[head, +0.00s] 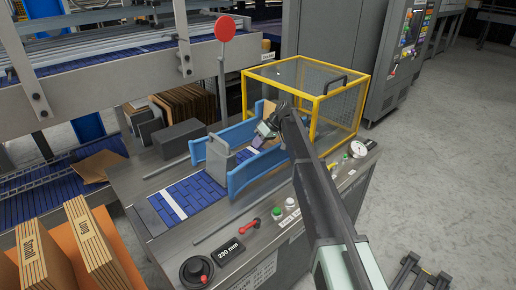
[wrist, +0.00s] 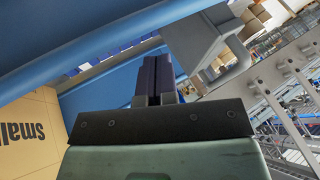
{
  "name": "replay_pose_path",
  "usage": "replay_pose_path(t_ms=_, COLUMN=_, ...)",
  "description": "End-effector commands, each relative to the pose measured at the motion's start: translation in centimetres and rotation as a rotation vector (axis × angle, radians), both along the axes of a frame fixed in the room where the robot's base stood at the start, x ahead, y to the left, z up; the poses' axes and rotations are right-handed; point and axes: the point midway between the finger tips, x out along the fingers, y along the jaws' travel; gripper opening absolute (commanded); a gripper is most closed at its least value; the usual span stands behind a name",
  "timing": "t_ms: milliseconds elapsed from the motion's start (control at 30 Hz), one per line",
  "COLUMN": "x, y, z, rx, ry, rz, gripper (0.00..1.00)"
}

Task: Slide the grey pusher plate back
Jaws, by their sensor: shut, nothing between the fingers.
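The grey pusher plate (head: 219,162) stands upright between the two blue guide rails, at their left end, with a handle on its top. In the wrist view the grey plate (wrist: 193,42) shows at the upper right, with a looped handle on it. My gripper (head: 258,142) is over the lane between the rails, to the right of the plate. In the wrist view its dark fingers (wrist: 152,78) are together, with nothing between them. They look apart from the plate, though the exact gap is hard to judge.
The near blue rail (head: 262,168) runs beside my gripper. A yellow-framed cage (head: 320,95) stands to the right, with a cardboard box (head: 269,109) at its opening. A box marked "small" (wrist: 28,135) shows in the wrist view. The blue belt (head: 190,198) is clear left of the plate.

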Motion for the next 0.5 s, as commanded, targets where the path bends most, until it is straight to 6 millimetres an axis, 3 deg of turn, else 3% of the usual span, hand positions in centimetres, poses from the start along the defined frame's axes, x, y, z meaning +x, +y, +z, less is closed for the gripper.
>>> replay_pose_path(t_ms=33, x=0.0, y=0.7, z=-2.0, rx=-0.001, ry=0.0, rz=0.001, gripper=0.0)
replay_pose_path(t_ms=300, x=-0.2, y=4.2, z=-6.7, rx=-0.001, ry=0.0, rz=0.001, gripper=0.0)
replay_pose_path(t_ms=367, x=-1.2, y=5.1, z=-5.6, rx=-0.001, ry=0.0, rz=0.001, gripper=0.0)
replay_pose_path(t_ms=500, x=-2.4, y=6.5, z=-5.5, rx=-0.001, ry=0.001, rz=0.001, gripper=0.0)
